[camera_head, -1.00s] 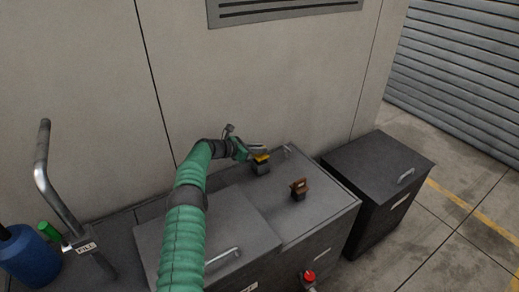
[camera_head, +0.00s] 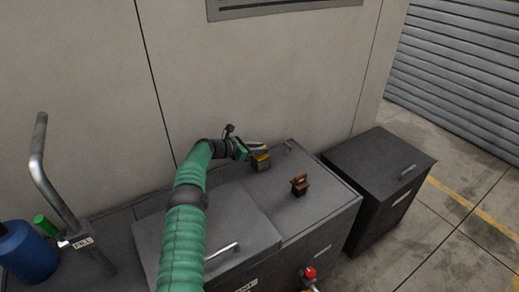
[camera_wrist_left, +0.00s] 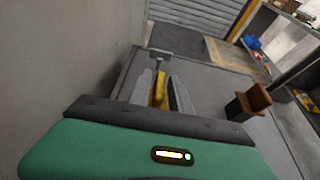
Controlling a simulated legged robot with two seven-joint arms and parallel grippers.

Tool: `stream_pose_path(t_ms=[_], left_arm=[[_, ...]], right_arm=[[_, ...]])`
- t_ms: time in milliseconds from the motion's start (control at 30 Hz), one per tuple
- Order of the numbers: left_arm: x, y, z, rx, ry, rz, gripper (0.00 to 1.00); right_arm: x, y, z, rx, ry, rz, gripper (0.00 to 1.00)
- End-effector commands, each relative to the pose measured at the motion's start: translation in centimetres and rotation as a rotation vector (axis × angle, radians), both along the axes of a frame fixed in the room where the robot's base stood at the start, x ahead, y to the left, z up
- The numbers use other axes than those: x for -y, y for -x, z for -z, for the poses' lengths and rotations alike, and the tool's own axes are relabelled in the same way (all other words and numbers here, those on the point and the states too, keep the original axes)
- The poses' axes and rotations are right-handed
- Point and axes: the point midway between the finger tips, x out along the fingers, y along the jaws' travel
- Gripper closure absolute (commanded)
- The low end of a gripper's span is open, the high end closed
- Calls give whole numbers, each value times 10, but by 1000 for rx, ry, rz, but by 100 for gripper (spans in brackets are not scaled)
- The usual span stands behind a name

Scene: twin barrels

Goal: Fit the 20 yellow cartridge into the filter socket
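The yellow cartridge (camera_head: 261,157) is at my left gripper (camera_head: 259,147), over the back part of the grey cabinet top. Its lower part looks dark grey, and I cannot tell whether that is the socket or how deep the cartridge sits. In the left wrist view the yellow piece (camera_wrist_left: 160,91) stands between the two grey fingers (camera_wrist_left: 162,88). They flank it closely, but I cannot tell whether both touch it. A brown piece with a handle (camera_head: 300,182) stands on a dark base to the right. My right gripper is not in view.
The grey cabinet top (camera_head: 318,205) is clear around the brown piece. A raised lid with a handle (camera_head: 222,254) lies to its left. A separate dark cabinet (camera_head: 377,165) stands right, a wall behind. A metal lever (camera_head: 55,185), blue barrel (camera_head: 27,255) and red knob (camera_head: 309,272) are nearer.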

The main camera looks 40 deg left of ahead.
Motion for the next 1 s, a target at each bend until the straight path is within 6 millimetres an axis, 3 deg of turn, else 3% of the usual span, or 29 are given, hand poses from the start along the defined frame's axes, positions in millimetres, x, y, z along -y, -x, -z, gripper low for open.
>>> stream_pose_path(t_ms=[100, 367, 533, 633, 1000], left_arm=[[0, 0, 0, 0, 0, 0, 62], [0, 0, 0, -1, 0, 0, 62], [-5, 12, -8, -1, 2, -3, 62], [-9, 29, -15, -2, 2, -2, 62], [-37, 123, -53, -1, 0, -4, 62]], right_arm=[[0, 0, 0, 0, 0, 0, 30], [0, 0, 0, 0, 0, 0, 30], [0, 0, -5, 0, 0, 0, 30], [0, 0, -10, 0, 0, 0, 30], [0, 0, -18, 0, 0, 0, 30]])
